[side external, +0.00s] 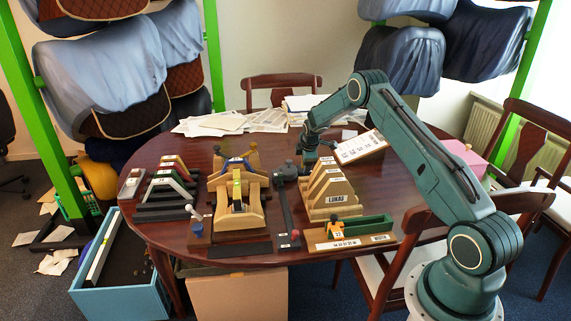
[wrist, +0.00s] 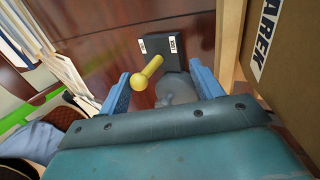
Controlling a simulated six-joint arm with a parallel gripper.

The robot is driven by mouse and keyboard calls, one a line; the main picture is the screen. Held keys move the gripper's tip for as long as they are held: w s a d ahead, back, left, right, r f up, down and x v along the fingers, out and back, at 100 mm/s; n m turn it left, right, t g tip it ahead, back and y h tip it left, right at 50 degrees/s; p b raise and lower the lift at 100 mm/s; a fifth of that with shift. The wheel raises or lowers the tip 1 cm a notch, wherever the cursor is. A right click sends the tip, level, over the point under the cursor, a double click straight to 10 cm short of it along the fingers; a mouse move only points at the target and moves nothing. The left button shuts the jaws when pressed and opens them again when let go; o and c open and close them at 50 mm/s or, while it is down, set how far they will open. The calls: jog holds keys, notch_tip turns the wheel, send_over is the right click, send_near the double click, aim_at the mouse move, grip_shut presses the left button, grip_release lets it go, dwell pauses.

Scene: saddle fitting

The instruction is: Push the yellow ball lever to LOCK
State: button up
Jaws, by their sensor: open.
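The yellow ball lever (wrist: 140,80) shows in the wrist view, a round yellow knob on a short yellow stem. It rises from a black block (wrist: 180,48) with two small white labels, too small to read. My gripper (wrist: 160,78) is open, with one blue finger on each side. The ball lies between the fingers in the picture, closer to the left one; I cannot tell whether it touches. In the side view my gripper (side external: 309,162) is low over the table's far middle, and I cannot make out the lever there.
A grey rounded part (wrist: 178,88) shows beside the right finger. A wooden stand labelled LUKAS (side external: 335,198) is in front of my gripper in the side view. A wooden saddle stand (side external: 238,215) and a dark bar (side external: 287,215) are to its left. Papers (side external: 235,123) lie behind.

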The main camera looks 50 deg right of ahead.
jog(key=shift+s+a+f, duration=0.1)
jog(key=shift+s+a, duration=0.15)
jog(key=shift+s, duration=0.15)
notch_tip(320, 180, up, 6)
jog(key=shift+w+d, duration=0.2)
jog(key=shift+w, duration=0.05)
dwell(1.2)
jog(key=shift+r, duration=0.2)
